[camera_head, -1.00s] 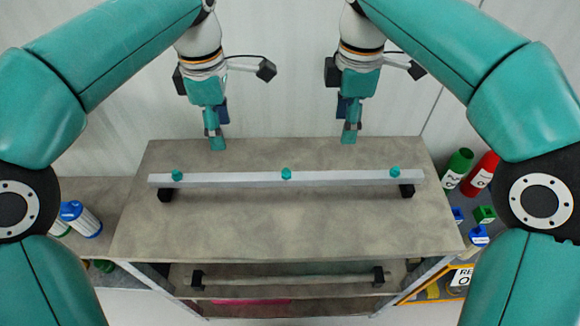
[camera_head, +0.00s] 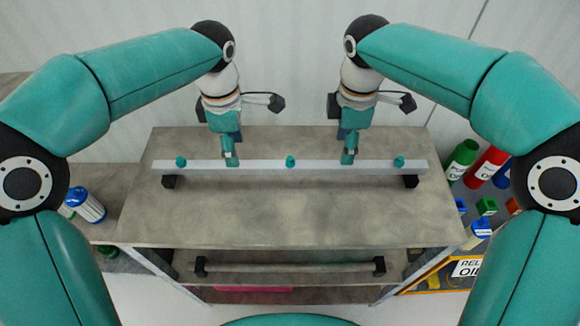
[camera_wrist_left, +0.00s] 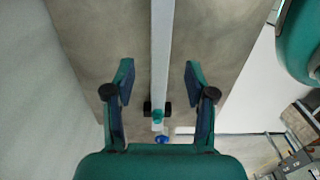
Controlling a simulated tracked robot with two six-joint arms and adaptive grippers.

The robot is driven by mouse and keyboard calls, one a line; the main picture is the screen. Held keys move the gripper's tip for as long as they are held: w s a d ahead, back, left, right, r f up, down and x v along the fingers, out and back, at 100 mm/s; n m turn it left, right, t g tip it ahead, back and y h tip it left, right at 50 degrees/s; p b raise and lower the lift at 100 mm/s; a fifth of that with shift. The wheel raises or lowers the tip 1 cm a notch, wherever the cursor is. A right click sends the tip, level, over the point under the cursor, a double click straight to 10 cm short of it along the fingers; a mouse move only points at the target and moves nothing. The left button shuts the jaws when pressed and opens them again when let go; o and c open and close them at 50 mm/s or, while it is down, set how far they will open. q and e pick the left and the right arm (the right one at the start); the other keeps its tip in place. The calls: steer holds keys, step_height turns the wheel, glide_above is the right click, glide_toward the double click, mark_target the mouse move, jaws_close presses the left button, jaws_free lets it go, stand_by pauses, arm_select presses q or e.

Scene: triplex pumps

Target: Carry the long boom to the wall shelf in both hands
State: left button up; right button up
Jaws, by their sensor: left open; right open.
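The long boom (camera_head: 260,167) is a light grey bar with teal knobs along its top, lying level on two black supports on the upper board of a bench. In the left wrist view the boom (camera_wrist_left: 160,50) runs between my spread fingers. My left gripper (camera_head: 231,160) is open over the boom, between its left and middle knobs; it also shows in the left wrist view (camera_wrist_left: 158,80). My right gripper (camera_head: 348,158) is open over the boom, between its middle and right knobs. Whether the fingers touch the boom cannot be told. No wall shelf can be made out for certain.
The boom rests on the grey bench top (camera_head: 290,220). A lower shelf holds a bar on black supports (camera_head: 290,267). Green and red bottles (camera_head: 487,166) and small coloured items stand at the right. A white and blue canister (camera_head: 88,205) stands at the left. A pale wall is behind.

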arm_select(q)
step_height(320, 180, down, 8)
steer(key=shift+r, duration=0.25)
arm_select(e)
step_height(320, 180, down, 8)
steer(key=shift+r, duration=0.25)
arm_select(q)
jaws_close()
arm_select(e)
jaws_close()
arm_select(q)
steer(key=shift+r, duration=0.1)
